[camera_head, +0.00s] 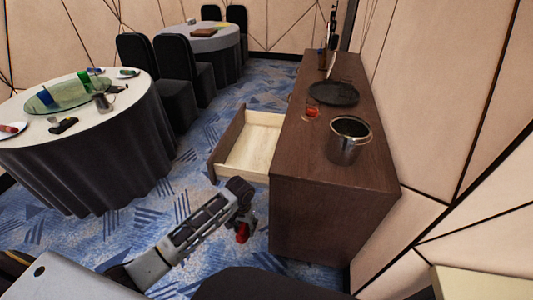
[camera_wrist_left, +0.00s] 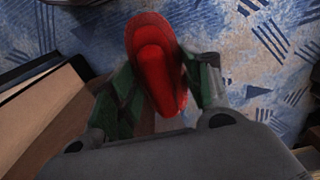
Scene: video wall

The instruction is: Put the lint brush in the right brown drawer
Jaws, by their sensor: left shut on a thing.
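The lint brush (camera_head: 242,232) is red, and its end shows below my left gripper (camera_head: 244,214) in the head view. In the left wrist view the red brush (camera_wrist_left: 155,65) sits between the two fingers of my left gripper (camera_wrist_left: 160,90), which is shut on it. The gripper holds it in front of the brown cabinet, on the near side of the open drawer. The brown drawer (camera_head: 262,135) is pulled out to the left and its pale inside looks empty. Its edge also shows at the left of the left wrist view (camera_wrist_left: 40,112). My right gripper is not in view.
The brown cabinet (camera_head: 300,205) carries a metal bucket (camera_head: 348,145), a small red glass (camera_head: 312,111) and a dark round tray (camera_head: 334,94). A round dark-skirted table (camera_head: 95,160) with dishes stands left.

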